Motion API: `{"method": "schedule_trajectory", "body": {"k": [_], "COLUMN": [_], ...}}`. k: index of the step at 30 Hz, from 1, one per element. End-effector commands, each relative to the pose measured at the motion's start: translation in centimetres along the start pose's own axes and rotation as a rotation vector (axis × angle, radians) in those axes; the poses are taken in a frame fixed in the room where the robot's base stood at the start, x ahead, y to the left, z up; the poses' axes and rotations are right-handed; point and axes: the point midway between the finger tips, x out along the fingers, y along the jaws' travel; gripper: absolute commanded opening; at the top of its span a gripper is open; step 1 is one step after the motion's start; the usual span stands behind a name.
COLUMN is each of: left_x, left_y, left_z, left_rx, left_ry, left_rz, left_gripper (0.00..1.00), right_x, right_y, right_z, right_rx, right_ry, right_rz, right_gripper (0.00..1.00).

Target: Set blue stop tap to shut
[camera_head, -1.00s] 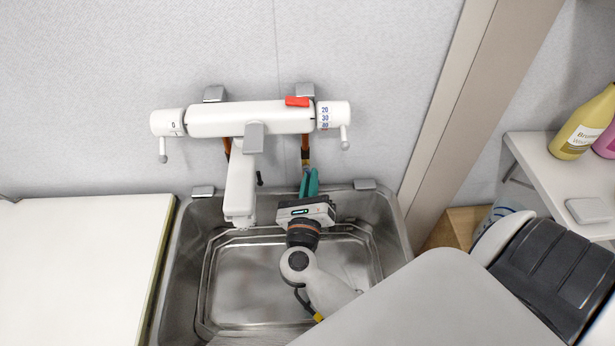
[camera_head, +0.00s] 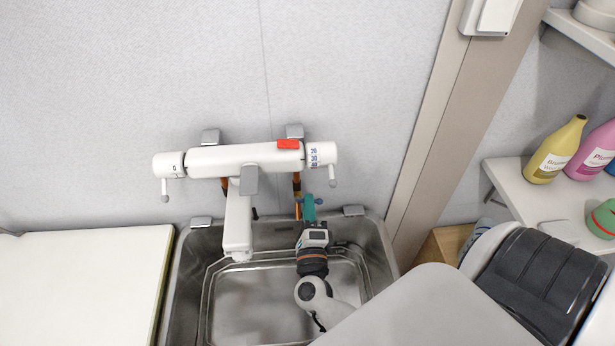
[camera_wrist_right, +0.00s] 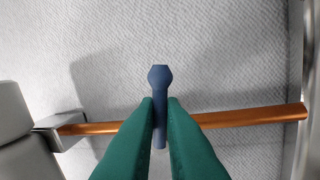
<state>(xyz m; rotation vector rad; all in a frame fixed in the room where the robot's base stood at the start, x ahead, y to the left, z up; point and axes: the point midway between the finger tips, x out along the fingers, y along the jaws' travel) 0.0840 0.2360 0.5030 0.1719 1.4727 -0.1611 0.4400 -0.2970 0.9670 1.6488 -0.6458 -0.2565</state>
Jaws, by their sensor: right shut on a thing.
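The blue stop tap (camera_wrist_right: 159,77) shows in the right wrist view as a dark blue lever with a rounded knob, in front of a copper pipe (camera_wrist_right: 245,117). My right gripper (camera_wrist_right: 160,106) has its green fingers shut on the lever's narrow part, one on each side, with the knob beyond the fingertips. In the head view my right gripper (camera_head: 309,206) is at the right copper pipe under the white mixer (camera_head: 245,158). The fingers and wrist hide most of the tap there. My left gripper is not in view.
The mixer's spout (camera_head: 238,225) hangs just left of my right gripper. A steel basin (camera_head: 190,275) lies below. A white counter (camera_head: 85,280) is at left. A wooden post (camera_head: 430,130) and a shelf with bottles (camera_head: 555,150) stand at right.

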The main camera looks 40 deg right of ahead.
Motion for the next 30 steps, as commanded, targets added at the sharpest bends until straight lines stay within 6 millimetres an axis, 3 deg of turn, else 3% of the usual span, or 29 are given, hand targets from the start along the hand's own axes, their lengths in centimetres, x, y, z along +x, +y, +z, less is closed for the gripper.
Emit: {"method": "schedule_trajectory", "body": {"k": [12, 29, 30], "left_x": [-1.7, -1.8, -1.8], "left_y": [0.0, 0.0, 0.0], "left_z": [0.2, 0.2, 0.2], "left_rx": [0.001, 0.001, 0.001], "left_ry": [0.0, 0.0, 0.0], "left_rz": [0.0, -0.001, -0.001], "left_gripper": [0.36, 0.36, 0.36], "right_x": [0.1, 0.0, 0.0], "right_y": [0.4, 0.4, 0.4], "right_z": [0.0, 0.0, 0.0], "right_rx": [-0.182, -0.206, -0.206], "right_ry": [0.037, 0.042, 0.042], "right_rz": [-0.002, -0.002, -0.002], "right_gripper": [0.0, 0.0, 0.15]}}
